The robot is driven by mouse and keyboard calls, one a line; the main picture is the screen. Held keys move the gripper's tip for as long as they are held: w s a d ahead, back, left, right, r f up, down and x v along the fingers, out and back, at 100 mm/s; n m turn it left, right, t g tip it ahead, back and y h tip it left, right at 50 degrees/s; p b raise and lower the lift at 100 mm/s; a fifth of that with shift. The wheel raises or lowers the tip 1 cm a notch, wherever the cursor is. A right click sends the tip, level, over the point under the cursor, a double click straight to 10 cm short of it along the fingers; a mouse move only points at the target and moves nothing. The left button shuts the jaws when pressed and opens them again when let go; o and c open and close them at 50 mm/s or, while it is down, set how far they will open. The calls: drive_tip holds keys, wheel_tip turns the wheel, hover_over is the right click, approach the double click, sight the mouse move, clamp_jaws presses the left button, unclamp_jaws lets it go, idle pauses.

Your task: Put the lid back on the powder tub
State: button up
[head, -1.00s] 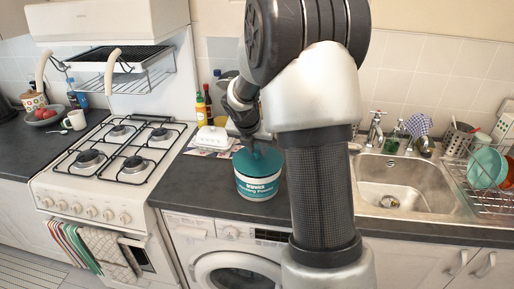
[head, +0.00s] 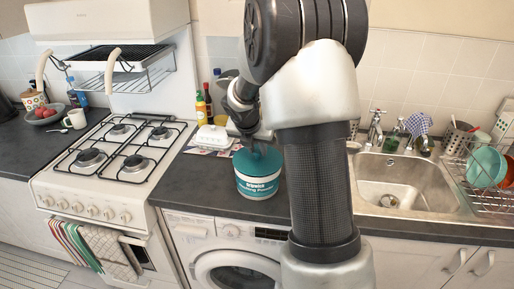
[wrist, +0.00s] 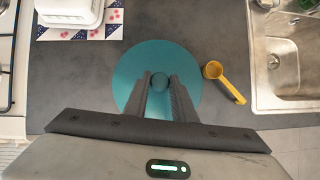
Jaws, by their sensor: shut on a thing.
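The powder tub (head: 258,188), white and teal with a printed label, stands upright on the dark counter above the washing machine. The round teal lid (head: 246,160) is over its mouth; it also shows in the wrist view (wrist: 190,62), where it hides the tub. My gripper (wrist: 160,84) is shut on the lid's small round knob, near the lid's middle. In the head view my gripper (head: 258,145) is dark and partly hidden by my arm. I cannot tell whether the lid is fully seated or slightly above the rim.
A yellow scoop (wrist: 226,82) lies on the counter right of the tub. The sink (head: 405,185) is farther right. A white butter dish (head: 212,138) on a patterned mat (wrist: 85,28) and bottles stand behind. The gas cooker (head: 120,155) is left. Counter at front left is clear.

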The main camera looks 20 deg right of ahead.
idle(0.9)
drive_tip(key=o, duration=1.6)
drive_tip(key=shift+p, duration=0.3)
wheel_tip(320, 180, up, 5)
drive_tip(key=p, duration=0.5)
drive_tip(key=shift+f, duration=0.1)
drive_tip(key=shift+r+p, duration=0.55)
drive_tip(key=shift+r, duration=0.55)
